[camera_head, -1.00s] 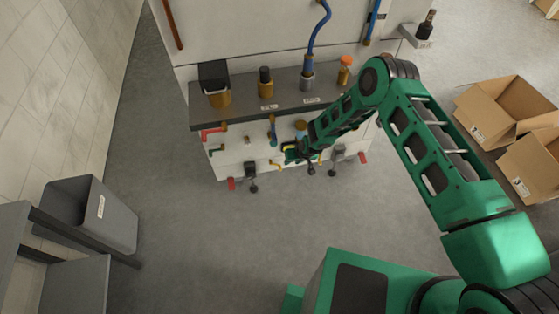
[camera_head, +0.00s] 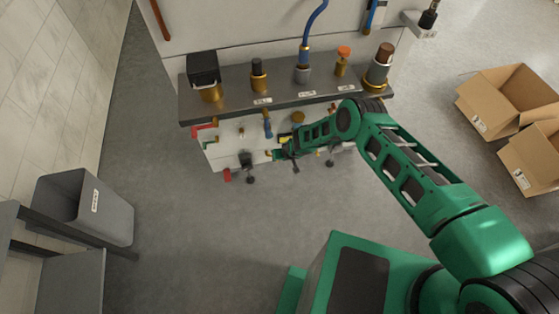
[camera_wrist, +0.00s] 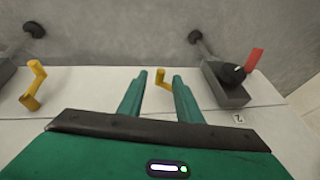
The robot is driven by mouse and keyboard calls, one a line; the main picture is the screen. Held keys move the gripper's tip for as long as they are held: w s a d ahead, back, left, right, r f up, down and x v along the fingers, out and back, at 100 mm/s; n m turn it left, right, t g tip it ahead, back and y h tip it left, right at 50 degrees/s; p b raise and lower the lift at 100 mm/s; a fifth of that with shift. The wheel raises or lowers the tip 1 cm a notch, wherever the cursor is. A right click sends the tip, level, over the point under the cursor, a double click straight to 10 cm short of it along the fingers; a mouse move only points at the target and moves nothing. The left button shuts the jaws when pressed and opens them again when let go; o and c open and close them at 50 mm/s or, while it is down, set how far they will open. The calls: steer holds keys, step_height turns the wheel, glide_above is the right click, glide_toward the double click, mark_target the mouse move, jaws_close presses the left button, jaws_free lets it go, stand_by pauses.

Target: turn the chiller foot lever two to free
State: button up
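The chiller foot lever with a red handle (camera_wrist: 254,61) shows at the right of the wrist view, on a dark foot bracket (camera_wrist: 228,88). A small tag (camera_wrist: 239,119) beside it appears to read 2. In the head view the red handle (camera_head: 227,175) is at the chiller's lower left, left of the black foot (camera_head: 246,160). My gripper (camera_head: 277,154) is in front of the chiller's lower face, to the right of that lever. In the wrist view my gripper (camera_wrist: 160,75) has its two green fingers apart, with nothing held. The red lever is outside the fingers.
A yellow handle (camera_wrist: 163,76) shows between the fingertips; whether it touches them is unclear. Another yellow handle (camera_wrist: 34,85) is at left. A dark shelf (camera_head: 285,97) overhangs above my gripper. A grey bin (camera_head: 85,210) stands left; cardboard boxes (camera_head: 510,95) lie right. The middle floor is clear.

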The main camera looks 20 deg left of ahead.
steer(key=shift+x, duration=1.2)
jaws_close()
